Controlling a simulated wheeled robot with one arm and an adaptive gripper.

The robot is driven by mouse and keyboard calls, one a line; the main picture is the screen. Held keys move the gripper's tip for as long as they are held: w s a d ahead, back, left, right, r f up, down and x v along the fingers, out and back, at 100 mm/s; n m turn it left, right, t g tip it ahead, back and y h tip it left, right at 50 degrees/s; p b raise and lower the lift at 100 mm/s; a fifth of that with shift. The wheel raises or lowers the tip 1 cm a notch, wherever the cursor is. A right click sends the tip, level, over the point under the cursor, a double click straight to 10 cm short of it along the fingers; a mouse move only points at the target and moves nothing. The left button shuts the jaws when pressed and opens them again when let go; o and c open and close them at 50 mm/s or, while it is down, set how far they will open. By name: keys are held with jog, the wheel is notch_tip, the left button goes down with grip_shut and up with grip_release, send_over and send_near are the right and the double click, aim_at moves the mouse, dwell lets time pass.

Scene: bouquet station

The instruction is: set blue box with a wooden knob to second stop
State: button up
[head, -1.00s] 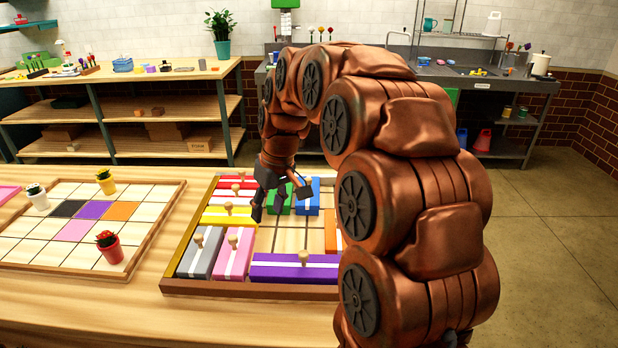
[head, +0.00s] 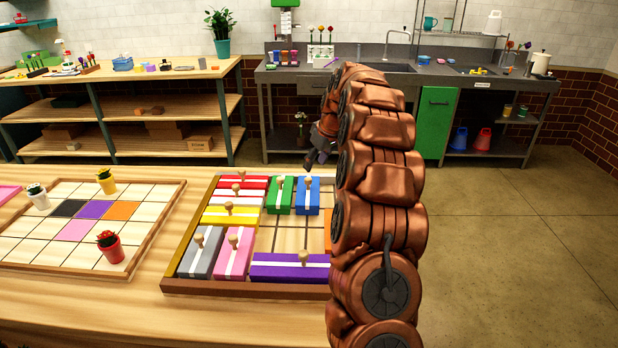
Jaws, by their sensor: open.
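The blue box (head: 314,199) with a white stripe and a wooden knob (head: 308,182) sits at the back of the wooden sliding tray (head: 190,287), right of the green box (head: 278,203). My gripper (head: 309,165) is open and empty, just above and behind the blue box's knob, apart from it as far as I can tell. The tray's right side, with part of an orange box (head: 327,237), is hidden behind my arm.
Red, white, yellow, grey and pink boxes fill the tray's left side. A purple box (head: 285,268) lies across the front. Bare tray floor (head: 291,236) shows in the middle. A grid board (head: 150,232) with potted flowers stands to the left.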

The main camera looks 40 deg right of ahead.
aim_at(308, 178)
jog(key=shift+p+x, duration=1.15)
jog(key=shift+x, duration=2.8)
jog(key=shift+c, duration=0.3)
grip_shut()
jog(key=shift+r, duration=0.1)
